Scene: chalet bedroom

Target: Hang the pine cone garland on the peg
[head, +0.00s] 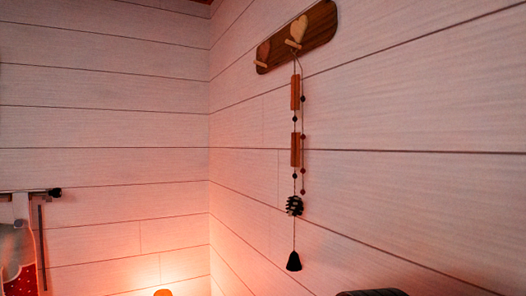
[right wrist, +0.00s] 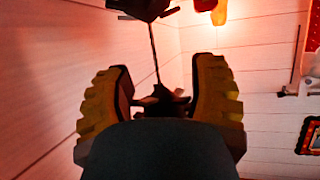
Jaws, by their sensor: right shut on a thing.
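The pine cone garland (head: 295,152) hangs down along the plank wall below a wooden board (head: 297,36) with two visible pegs. Its top loop is at the right peg (head: 293,44). It has orange-brown blocks, small beads, a dark pine cone (head: 294,205) and a black bell-shaped piece (head: 294,262). No gripper touches it in the head view. In the right wrist view my right gripper (right wrist: 165,90) is shut on a dark thing (right wrist: 162,101). A thin cord runs from there to another dark piece (right wrist: 142,8). I cannot tell which parts these are. My left gripper is out of view.
A room corner lies left of the garland, with a glowing lamp (head: 163,293) low down. A rail (head: 30,192) with hanging cloth is at far left. A black ribbed shape (head: 372,293), perhaps part of mine, shows at the bottom. The wall around the garland is bare.

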